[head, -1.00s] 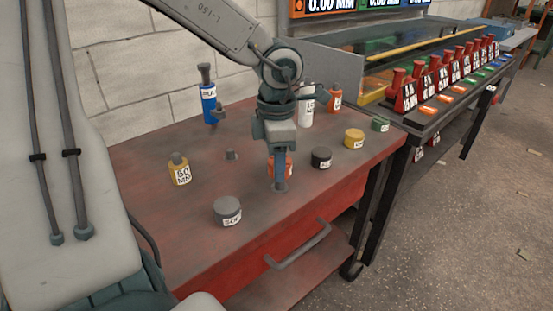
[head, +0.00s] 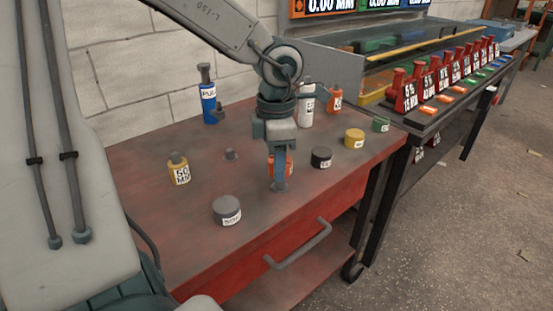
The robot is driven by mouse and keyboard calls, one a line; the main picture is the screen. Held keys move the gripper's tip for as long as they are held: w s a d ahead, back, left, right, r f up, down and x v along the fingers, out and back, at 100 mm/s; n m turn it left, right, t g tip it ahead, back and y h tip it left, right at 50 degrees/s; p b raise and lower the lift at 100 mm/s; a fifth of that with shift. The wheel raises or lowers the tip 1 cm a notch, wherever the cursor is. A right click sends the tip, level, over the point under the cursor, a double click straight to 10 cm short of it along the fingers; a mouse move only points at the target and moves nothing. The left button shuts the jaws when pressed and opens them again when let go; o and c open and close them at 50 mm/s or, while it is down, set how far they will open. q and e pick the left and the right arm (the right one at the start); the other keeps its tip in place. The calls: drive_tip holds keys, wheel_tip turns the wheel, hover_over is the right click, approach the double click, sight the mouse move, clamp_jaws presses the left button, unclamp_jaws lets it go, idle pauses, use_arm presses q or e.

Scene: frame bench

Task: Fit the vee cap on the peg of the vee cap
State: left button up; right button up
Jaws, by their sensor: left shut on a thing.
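My left gripper (head: 278,172) points straight down, low over the red bench. It is shut on a small grey part (head: 279,186) at its fingertips, which I take to be the vee cap. The part's shape is mostly hidden, and I cannot tell whether it touches the bench or a peg. An orange labelled can (head: 288,166) shows just behind the fingers and is partly covered by them. A short grey peg (head: 230,155) stands on the bench to the left of the gripper. My right gripper is not in view.
A grey can (head: 227,212) stands front left of the gripper. A black can (head: 321,158), a yellow can (head: 354,140) and a green can (head: 381,125) stand to its right. A yellow bottle (head: 179,172) and a blue bottle (head: 208,100) stand at left. The right front bench top is clear.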

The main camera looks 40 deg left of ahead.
use_arm(q)
drive_tip(key=shift+f+b, duration=2)
drive_tip(key=o, duration=1.1)
drive_tip(key=shift+o, duration=0.2)
wheel_tip(320, 180, up, 9)
drive_tip(key=p, duration=0.5)
drive_tip(key=shift+r, duration=0.2)
drive_tip(key=shift+r+p, duration=0.8)
